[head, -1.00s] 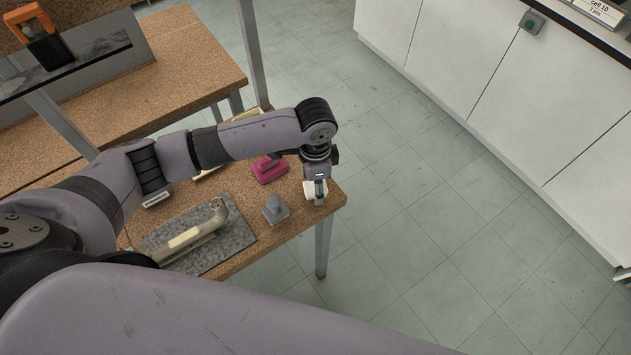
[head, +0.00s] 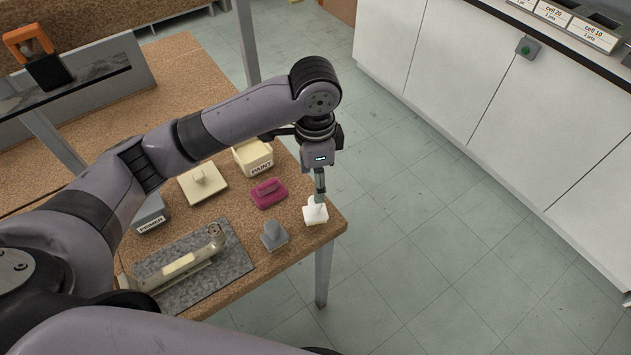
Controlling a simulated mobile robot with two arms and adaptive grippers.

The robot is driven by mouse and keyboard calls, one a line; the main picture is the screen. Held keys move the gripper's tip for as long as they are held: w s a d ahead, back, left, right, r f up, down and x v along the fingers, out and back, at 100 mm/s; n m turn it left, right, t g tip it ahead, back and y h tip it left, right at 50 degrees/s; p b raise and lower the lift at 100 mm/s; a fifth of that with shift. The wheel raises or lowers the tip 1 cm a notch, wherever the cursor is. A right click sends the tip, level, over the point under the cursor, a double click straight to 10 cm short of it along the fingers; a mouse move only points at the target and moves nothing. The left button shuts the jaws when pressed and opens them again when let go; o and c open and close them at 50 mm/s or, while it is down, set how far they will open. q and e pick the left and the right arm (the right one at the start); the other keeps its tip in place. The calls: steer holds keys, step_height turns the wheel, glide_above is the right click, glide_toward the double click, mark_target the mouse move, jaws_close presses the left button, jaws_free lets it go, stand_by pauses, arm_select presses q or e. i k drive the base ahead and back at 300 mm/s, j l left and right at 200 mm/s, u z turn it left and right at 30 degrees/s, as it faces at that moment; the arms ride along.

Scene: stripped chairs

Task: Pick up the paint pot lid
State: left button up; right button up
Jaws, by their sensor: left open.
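The open pot marked PAINT (head: 254,158) is a cream box at the back of the cork-topped table. A flat cream lid with a knob (head: 203,186) lies left of it, and a magenta block with a grip (head: 269,193) lies in front of it. A white piece with an upright knob (head: 315,215) lies at the table's right corner. No label shows which piece is the paint pot lid. My left gripper (head: 319,194) points down, open, right at the white piece's knob. The fingers partly hide the knob, and I cannot tell whether they touch it. My right gripper is out of view.
A grey knobbed piece (head: 274,236) stands near the front edge. A grey slab (head: 232,262) bears a cream handled tool (head: 180,267). A grey labelled pot (head: 151,212) is partly behind my arm. Open floor (head: 420,250) lies right of the table.

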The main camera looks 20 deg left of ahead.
mark_target(203, 181)
steer(key=u, duration=1.45)
